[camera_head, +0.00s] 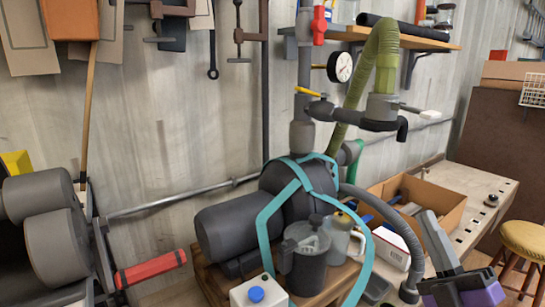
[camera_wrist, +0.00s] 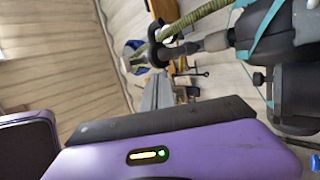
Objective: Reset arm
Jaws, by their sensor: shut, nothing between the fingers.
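My gripper (camera_head: 430,217) is at the lower right of the head view, with grey fingers pointing up and a purple body below them. The fingers are together and hold nothing. It shows in front of the workbench, to the right of a grey pump hose. In the wrist view my purple housing with a small lit indicator fills the bottom. The rest of my arm is out of the head view.
A dark pump with teal straps (camera_head: 285,200) stands left of my gripper. A cardboard box (camera_head: 447,207) sits on the workbench (camera_head: 487,184). A yellow-topped stool (camera_head: 524,238) is at the right edge.

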